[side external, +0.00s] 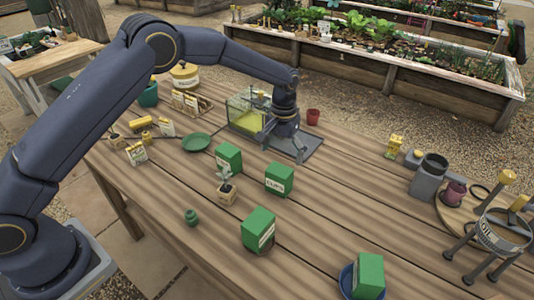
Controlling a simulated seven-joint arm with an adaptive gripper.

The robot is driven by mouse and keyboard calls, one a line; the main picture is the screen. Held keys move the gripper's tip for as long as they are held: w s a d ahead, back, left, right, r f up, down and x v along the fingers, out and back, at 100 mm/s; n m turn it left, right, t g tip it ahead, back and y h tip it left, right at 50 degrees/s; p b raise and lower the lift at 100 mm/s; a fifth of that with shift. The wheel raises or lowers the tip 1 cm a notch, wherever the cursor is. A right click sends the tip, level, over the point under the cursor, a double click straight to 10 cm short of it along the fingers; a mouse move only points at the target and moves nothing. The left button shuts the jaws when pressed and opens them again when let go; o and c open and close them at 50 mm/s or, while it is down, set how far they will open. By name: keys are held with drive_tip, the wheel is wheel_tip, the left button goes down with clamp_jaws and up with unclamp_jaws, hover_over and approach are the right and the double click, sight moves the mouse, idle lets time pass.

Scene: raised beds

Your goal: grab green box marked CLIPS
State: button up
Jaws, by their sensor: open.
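The green box marked CLIPS (279,178) stands upright on the wooden table, its white label facing the camera. Three similar green boxes are near: one to its left (229,158), one in front (259,229), and one at the front right (369,275) on a blue dish. Their labels are too small or turned to read. My gripper (284,150) points down, open, behind the CLIPS box and apart from it in the picture. Nothing shows between its fingers.
A green plate (195,142), a potted seedling (227,191) and a red cup (313,117) are around. Pots and a wire stand (500,235) are at right. The table's middle right is clear.

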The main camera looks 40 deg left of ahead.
sight(279, 178)
drive_tip(key=f, duration=0.9)
drive_tip(key=shift+s+f, duration=0.25)
drive_tip(key=shift+f, duration=0.15)
drive_tip(key=shift+c, duration=0.3)
drive_tip(key=c, duration=1.2)
drive_tip(key=shift+r, duration=0.2)
